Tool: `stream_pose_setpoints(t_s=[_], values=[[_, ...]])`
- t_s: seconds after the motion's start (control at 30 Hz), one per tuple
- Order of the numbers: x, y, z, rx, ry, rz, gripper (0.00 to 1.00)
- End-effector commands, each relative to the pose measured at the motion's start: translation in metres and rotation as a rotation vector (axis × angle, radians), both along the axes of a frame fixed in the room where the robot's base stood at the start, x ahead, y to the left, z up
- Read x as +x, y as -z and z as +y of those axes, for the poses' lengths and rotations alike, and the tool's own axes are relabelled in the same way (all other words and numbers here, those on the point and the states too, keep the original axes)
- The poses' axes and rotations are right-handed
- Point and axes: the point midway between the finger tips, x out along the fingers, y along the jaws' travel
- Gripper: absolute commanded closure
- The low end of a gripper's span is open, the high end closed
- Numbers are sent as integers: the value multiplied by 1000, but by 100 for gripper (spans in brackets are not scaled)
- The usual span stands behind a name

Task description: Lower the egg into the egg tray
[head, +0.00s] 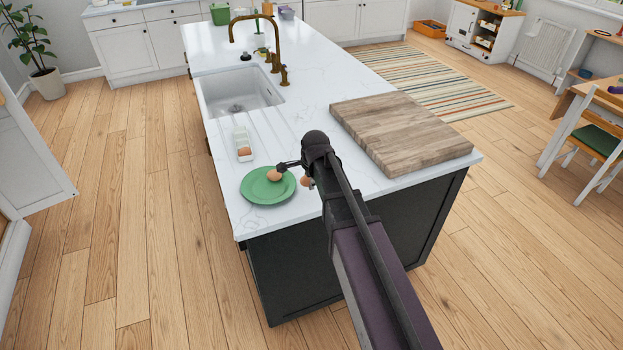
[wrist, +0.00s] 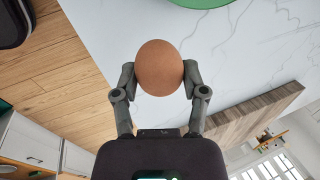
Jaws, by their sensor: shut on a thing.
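In the wrist view my gripper (wrist: 159,74) is shut on a brown egg (wrist: 160,62), one finger on each side. My fingers are mostly hidden in the head view.
The white marble island (head: 300,120) has a sink (head: 240,92) and brass tap (head: 270,58) behind the tray. A wooden board (head: 400,132) lies to the right of my arm. Counter between tray and board is clear. The green plate sits near the left edge.

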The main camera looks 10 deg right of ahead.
Motion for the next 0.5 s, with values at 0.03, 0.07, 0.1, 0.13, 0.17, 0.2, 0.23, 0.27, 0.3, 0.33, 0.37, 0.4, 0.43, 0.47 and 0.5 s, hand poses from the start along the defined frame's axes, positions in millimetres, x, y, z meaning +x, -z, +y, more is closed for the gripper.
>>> stream_pose_setpoints(t_s=[0.03,0.07,0.1,0.13,0.17,0.2,0.23,0.27,0.3,0.33,0.37,0.4,0.43,0.47,0.5], values=[[0,0,0,0,0,0,60],[0,0,0,0,0,0,60],[0,0,0,0,0,0,60],[0,0,0,0,0,0,60],[0,0,0,0,0,0,60],[1,-1,1,0,0,0,60],[1,-1,1,0,0,0,60],[2,-1,1,0,0,0,60],[3,-2,2,0,0,0,60],[4,-2,3,0,0,0,60],[6,-3,4,0,0,0,60],[8,-4,5,0,-1,0,60],[9,-5,7,0,-1,0,60],[12,-6,8,0,-1,0,60],[14,-8,10,0,-1,0,60]])
